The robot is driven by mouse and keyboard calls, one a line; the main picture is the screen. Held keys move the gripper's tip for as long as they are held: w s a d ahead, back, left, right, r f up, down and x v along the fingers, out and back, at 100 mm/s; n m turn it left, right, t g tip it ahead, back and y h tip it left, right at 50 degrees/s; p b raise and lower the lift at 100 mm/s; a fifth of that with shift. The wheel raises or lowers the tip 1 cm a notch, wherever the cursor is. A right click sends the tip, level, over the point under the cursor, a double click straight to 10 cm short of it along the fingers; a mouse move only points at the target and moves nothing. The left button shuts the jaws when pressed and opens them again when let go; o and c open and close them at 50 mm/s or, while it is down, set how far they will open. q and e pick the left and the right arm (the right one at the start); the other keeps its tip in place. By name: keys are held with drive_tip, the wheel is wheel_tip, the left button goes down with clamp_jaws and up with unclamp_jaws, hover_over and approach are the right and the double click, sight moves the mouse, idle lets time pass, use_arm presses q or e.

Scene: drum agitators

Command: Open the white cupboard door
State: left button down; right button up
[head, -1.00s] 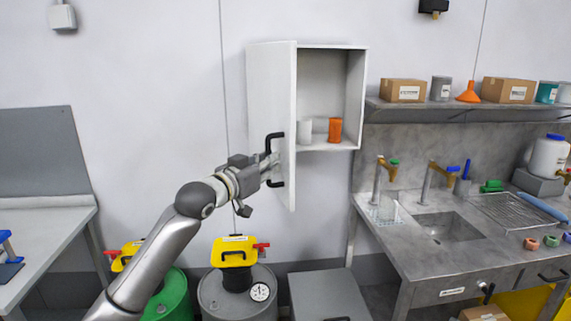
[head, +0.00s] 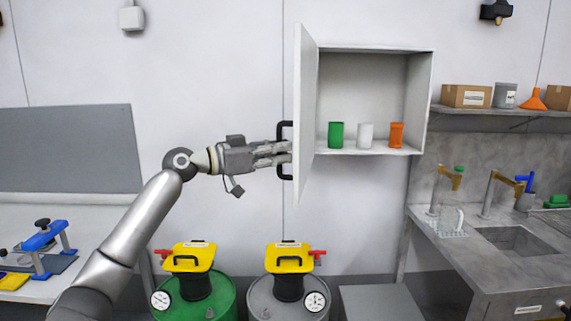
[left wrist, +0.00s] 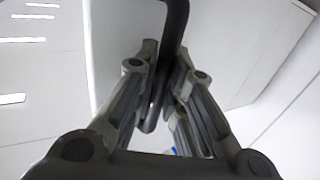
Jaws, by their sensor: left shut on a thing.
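The white cupboard (head: 421,95) hangs on the wall with its white door (head: 306,110) swung wide open to the left, seen nearly edge-on. A black handle (head: 286,132) stands on the door's outer face. My left gripper (head: 284,153) is shut on this handle. In the left wrist view the dark handle (left wrist: 176,30) runs down between the two fingers (left wrist: 160,95). Inside the cupboard stand a green cup (head: 336,135), a white cup (head: 365,135) and an orange cup (head: 396,135). My right gripper is not in view.
Below stand a green drum (head: 225,300) and a grey drum (head: 262,305) with yellow tops. A sink counter (head: 460,262) is at the right, under a shelf (head: 480,111) with boxes. A white table (head: 95,215) is at the left.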

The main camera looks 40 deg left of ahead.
use_arm(q)
drive_tip(key=shift+s+a+m+h+b, duration=0.15)
drive_tip(key=shift+s+a+h+b, duration=0.05)
drive_tip(key=shift+a, duration=0.2)
drive_tip(key=shift+s+a+m+h+b, duration=0.15)
drive_tip(key=shift+a+h+b, duration=0.05)
drive_tip(key=shift+a, duration=0.15)
drive_tip(key=c, duration=1.5)
unclamp_jaws()
drive_tip(key=shift+w+f, duration=0.1)
drive_tip(key=shift+s, duration=0.2)
drive_tip(key=v, duration=1.1)
drive_tip(key=shift+s+a, duration=0.25)
drive_tip(key=shift+a, duration=0.05)
